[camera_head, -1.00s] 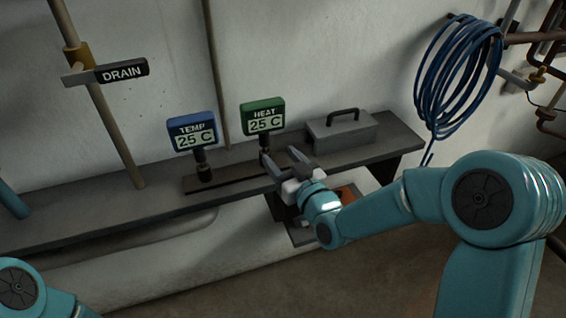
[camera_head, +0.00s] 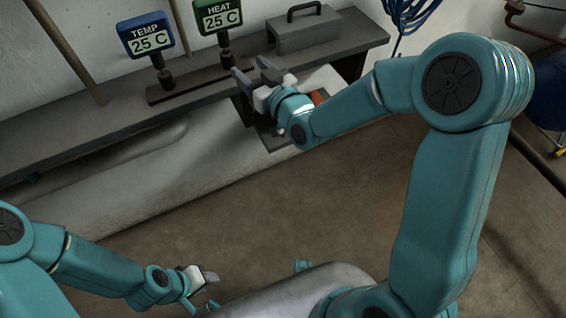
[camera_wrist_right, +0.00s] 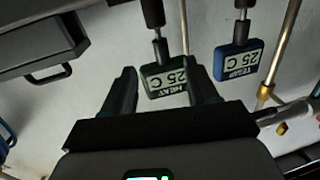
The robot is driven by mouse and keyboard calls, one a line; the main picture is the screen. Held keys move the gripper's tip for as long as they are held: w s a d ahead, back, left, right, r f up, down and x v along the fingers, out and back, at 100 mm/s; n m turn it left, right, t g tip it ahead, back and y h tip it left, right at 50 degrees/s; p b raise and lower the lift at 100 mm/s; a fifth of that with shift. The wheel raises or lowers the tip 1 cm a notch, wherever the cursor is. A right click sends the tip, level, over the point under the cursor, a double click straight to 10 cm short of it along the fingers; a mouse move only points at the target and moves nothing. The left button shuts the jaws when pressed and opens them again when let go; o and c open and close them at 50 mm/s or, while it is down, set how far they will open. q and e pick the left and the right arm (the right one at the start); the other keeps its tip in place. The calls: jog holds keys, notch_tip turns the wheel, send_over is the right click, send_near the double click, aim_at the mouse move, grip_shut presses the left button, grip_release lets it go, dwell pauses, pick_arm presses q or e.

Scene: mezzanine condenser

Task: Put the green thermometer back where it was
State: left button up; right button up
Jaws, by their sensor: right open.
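The green thermometer (camera_head: 218,17), reading HEAT 25 C, stands upright on its dark stem at the right part of a dark rail (camera_head: 190,82) on the grey shelf. My right gripper (camera_head: 251,70) is open and empty at the shelf's front edge, just right of and in front of the stem. In the right wrist view the picture is upside down; the green thermometer (camera_wrist_right: 164,79) shows between the open fingers (camera_wrist_right: 160,72), beyond them, with no contact visible. My left gripper (camera_head: 208,283) hangs low over the floor, its jaws too small to judge.
A blue thermometer (camera_head: 146,36), reading TEMP 25 C, stands left of the green one on the same rail. A grey toolbox (camera_head: 303,33) with a handle sits to the right on the shelf (camera_head: 60,133). Blue hose hangs beyond it. Floor in front is clear.

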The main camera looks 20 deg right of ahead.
jog(key=s+a+f+m+g, duration=0.1)
jog(key=s+f+g, duration=0.3)
jog(key=f, duration=0.7)
jog(key=s+a+f+m+g, duration=0.1)
jog(key=s+f+g, duration=0.35)
jog(key=f, duration=0.65)
jog(key=s+a+f+m+g, duration=0.1)
jog(key=s+f+g, duration=0.3)
jog(key=s+f, duration=0.6)
jog(key=s+a+f+m+g, duration=0.1)
jog(key=s+f+g, duration=0.25)
jog(key=s, duration=0.85)
notch_tip(320, 180, up, 11)
jog(key=p, duration=1)
jog(key=shift+w+a+g+p, duration=0.2)
jog(key=shift+w+g+p, duration=0.1)
jog(key=shift+w+g, duration=0.1)
